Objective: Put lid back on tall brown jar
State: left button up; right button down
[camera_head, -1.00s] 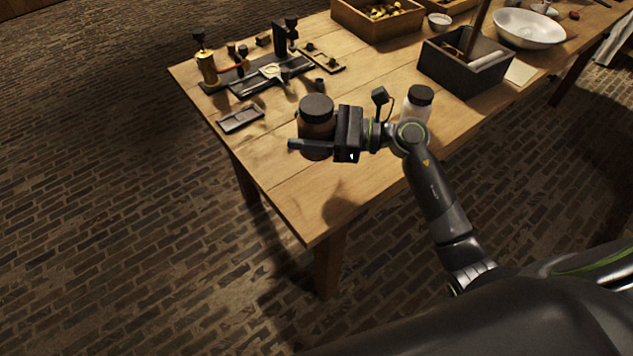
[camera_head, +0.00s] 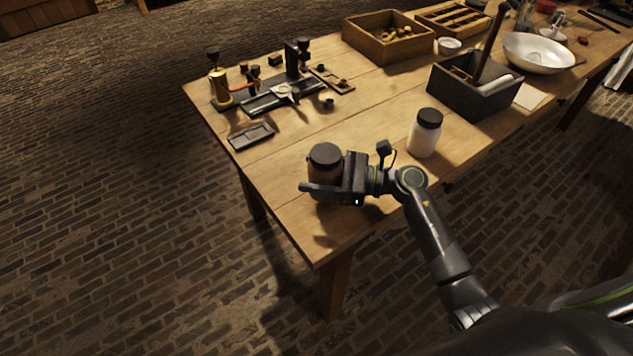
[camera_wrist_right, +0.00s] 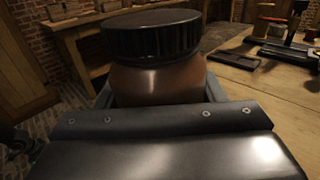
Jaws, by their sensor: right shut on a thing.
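The brown jar (camera_head: 322,180) is at the near left end of the table, with its black lid (camera_head: 325,155) seated on top. My right gripper (camera_head: 335,191) is shut around the jar's body, below the lid. In the right wrist view the jar's brown glass (camera_wrist_right: 158,82) stands upright between the fingers, and the black ribbed lid (camera_wrist_right: 152,36) sits level over its mouth. The jar's base is hidden by the gripper, so I cannot tell whether it touches the table. My left gripper is not in view.
A white jar (camera_head: 423,140) with a black lid stands right of my gripper. A small dark tray (camera_head: 251,137) lies to the left. A dark box (camera_head: 470,97), a wooden crate (camera_head: 368,45) and a white bowl (camera_head: 538,52) stand farther back. The table's middle (camera_head: 350,115) is clear.

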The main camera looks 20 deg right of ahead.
jog(key=shift+f, duration=1.6)
jog(key=shift+f, duration=0.1)
jog(key=c, duration=0.8)
grip_release()
jog(key=shift+f, duration=0.1)
jog(key=o, duration=0.4)
jog(key=shift+o, duration=0.2)
jog(key=shift+r, duration=0.2)
